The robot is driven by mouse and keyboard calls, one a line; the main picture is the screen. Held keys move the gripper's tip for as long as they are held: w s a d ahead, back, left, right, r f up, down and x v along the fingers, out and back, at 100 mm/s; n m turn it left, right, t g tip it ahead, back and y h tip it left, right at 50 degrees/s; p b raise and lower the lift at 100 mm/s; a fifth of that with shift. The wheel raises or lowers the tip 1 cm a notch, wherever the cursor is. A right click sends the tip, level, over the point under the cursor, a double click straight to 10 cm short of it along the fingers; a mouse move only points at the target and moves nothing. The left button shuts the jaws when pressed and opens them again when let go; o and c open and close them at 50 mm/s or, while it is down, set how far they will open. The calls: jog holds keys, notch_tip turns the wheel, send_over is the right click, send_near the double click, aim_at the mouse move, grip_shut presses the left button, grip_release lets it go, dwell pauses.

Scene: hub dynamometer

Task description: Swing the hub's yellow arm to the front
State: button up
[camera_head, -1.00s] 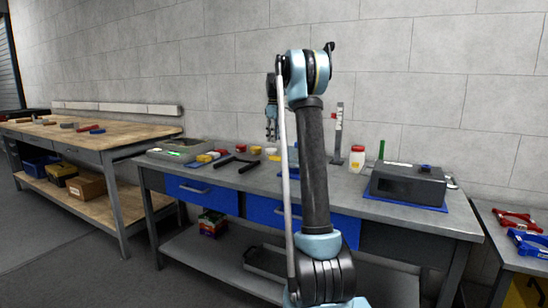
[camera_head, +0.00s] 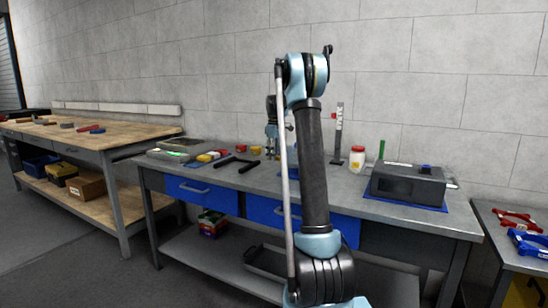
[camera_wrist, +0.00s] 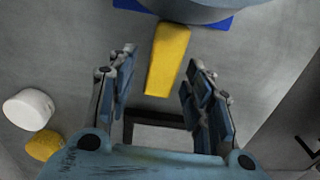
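The yellow arm (camera_wrist: 168,60) shows in the wrist view as a tapered bar coming out from under the grey round hub (camera_wrist: 200,8) at the top edge. A blue mat (camera_wrist: 222,24) lies under the hub. My gripper (camera_wrist: 160,68) is open, with one finger on each side of the yellow arm's lower part. I see no clear contact; the height between fingers and arm is hard to tell. In the head view my gripper (camera_head: 271,146) hangs low over the bench, partly behind my own arm, which hides the hub.
A black U-shaped piece (camera_head: 235,163) lies on the bench (camera_head: 395,208) left of my gripper. A white round thing (camera_wrist: 28,108) and a yellow one (camera_wrist: 45,146) sit left in the wrist view. A red-lidded jar (camera_head: 357,160) and a dark box (camera_head: 408,184) stand to the right.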

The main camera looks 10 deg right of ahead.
grip_shut()
jog(key=shift+s+a, duration=0.1)
jog(key=shift+s, duration=0.05)
